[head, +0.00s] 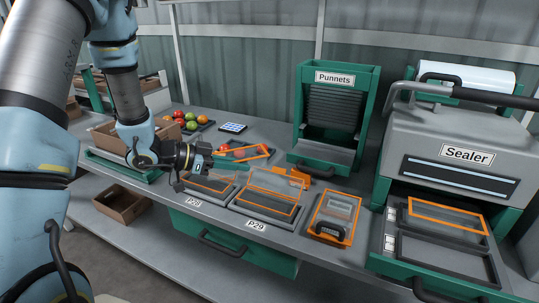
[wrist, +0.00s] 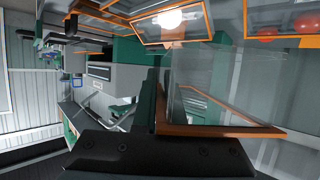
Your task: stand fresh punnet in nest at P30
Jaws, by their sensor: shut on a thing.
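My gripper (head: 205,166) is shut on a clear punnet with an orange rim (wrist: 225,130), which shows close up in the wrist view. In the head view the gripper is above the left nest, and the held punnet is hard to tell from the clear pieces behind it. The left nest (head: 186,192) has a label (head: 194,202) too small to read surely. The nest marked P29 (head: 238,206) is to its right, with orange-edged clear plastic in and above it. I cannot see a label that clearly reads P30.
The green Punnets dispenser (head: 336,78) stands behind, and the Sealer (head: 466,154) at the right with its drawer out. An orange-rimmed tray (head: 316,212) sits right of P29. A cardboard box (head: 122,204) is on the lower shelf. Tomatoes (head: 192,124) lie at the back left.

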